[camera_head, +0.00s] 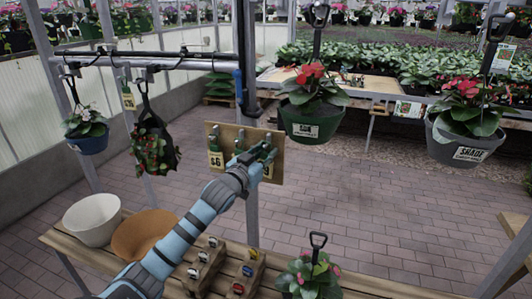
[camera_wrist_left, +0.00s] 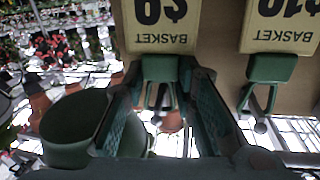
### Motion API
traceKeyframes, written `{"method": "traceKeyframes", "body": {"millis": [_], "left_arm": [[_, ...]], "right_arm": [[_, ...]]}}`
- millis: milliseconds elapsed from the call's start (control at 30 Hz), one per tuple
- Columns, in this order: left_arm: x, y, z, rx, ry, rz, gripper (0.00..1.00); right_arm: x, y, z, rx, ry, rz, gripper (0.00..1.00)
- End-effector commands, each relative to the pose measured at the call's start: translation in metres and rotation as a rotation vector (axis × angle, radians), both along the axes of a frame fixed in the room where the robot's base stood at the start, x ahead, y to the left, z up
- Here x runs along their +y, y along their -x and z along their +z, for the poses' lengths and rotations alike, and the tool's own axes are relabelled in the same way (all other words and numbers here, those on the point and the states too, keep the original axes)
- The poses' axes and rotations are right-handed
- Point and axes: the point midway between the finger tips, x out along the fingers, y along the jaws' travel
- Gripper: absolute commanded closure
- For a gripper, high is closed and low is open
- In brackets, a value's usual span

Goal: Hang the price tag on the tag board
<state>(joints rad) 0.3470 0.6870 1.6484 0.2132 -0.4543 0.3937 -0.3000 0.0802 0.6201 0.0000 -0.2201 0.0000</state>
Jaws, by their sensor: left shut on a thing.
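The wooden tag board (camera_head: 228,133) is fixed to the post in the middle of the head view. I cannot tell whether the held tag hangs on a peg. My right gripper is out of view.
Hanging pots with red flowers, SUN (camera_head: 308,122) and SHADE (camera_head: 468,143), are right of the board. Left are a blue pot (camera_head: 88,140) and a dark hanging basket (camera_head: 155,145). The wooden bench (camera_head: 75,252) below holds bowls, small coloured items and a plant.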

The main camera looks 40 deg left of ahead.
Motion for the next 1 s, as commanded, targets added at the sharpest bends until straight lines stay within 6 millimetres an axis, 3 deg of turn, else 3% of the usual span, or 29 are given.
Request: {"method": "traceKeyframes", "body": {"millis": [133,167,300,667,767,1000], "left_arm": [[0.0,0.0,0.0,0.0,0.0,0.0,0.94],[0.0,0.0,0.0,0.0,0.0,0.0,0.74],[0.0,0.0,0.0,-0.001,-0.001,0.0,0.52],[0.0,0.004,0.0,0.001,-0.003,0.001,0.52],[-0.002,0.019,-0.001,0.004,-0.006,0.0,0.52],[-0.013,0.081,-0.001,0.009,-0.019,-0.003,0.52]], "right_arm": [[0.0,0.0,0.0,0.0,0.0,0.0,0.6],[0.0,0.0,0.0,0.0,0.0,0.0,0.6],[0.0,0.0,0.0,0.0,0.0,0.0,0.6],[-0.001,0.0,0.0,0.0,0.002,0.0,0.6],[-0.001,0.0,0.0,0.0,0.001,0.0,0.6],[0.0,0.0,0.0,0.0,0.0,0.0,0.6]]}}
